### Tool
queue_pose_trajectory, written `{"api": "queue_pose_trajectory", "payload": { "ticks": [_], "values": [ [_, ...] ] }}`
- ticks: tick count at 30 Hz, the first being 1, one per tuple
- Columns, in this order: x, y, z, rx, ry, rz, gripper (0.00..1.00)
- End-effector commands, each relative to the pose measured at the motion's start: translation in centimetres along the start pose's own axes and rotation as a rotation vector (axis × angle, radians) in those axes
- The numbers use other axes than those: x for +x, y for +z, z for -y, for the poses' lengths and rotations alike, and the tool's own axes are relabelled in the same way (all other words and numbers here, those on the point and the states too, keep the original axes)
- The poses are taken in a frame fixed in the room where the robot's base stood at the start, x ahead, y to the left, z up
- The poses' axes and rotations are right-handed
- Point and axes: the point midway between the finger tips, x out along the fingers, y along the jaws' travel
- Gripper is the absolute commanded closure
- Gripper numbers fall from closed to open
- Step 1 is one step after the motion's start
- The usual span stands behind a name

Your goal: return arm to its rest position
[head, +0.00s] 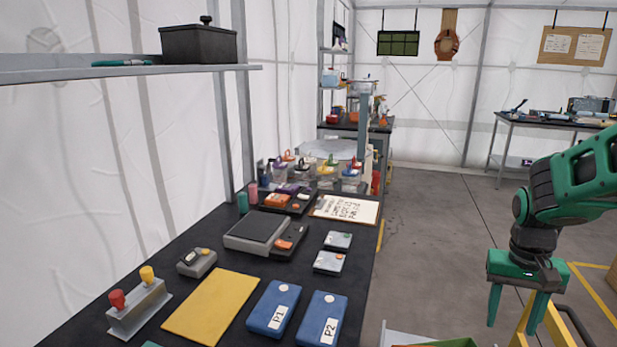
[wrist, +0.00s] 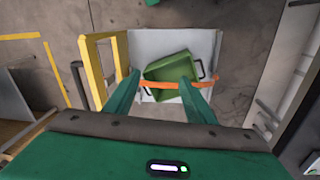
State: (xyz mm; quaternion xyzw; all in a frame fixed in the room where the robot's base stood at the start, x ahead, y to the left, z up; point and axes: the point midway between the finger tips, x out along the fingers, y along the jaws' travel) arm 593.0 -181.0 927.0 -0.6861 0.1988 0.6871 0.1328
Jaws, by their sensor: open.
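My gripper (head: 515,309) is green with a dark wrist and hangs at the right of the head view, pointing down, to the right of the black table. Its two fingers are apart, with nothing between them that I can see held. In the wrist view my gripper (wrist: 160,90) shows its fingers spread over a green tray (wrist: 172,68) that lies well below. An orange strip (wrist: 180,85) crosses the tray between the fingertips in that view; it appears lower than the fingers, though its exact height is hard to tell.
The black table (head: 215,240) holds two blue cases (head: 274,307), a yellow sheet (head: 211,305) and a red-and-yellow button box (head: 139,308). A yellow frame (wrist: 97,75) stands beside the grey platform (wrist: 143,45) under the tray. Open floor (head: 440,230) lies between the table and my arm.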

Motion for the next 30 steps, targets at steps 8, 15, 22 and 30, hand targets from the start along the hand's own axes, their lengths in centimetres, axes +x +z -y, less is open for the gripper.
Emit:
{"api": "queue_pose_trajectory", "payload": {
  "ticks": [8, 15, 22, 30],
  "values": [
    [-2.9, 6.0, -4.0, 0.040, -0.029, 0.008, 0.50],
    [-4.1, 11.5, -6.4, 0.067, -0.063, 0.022, 0.50],
    [-4.3, 15.0, -7.5, 0.079, -0.090, 0.031, 0.50],
    [-4.3, 15.9, -7.7, 0.082, -0.097, 0.035, 0.50]
  ]
}}
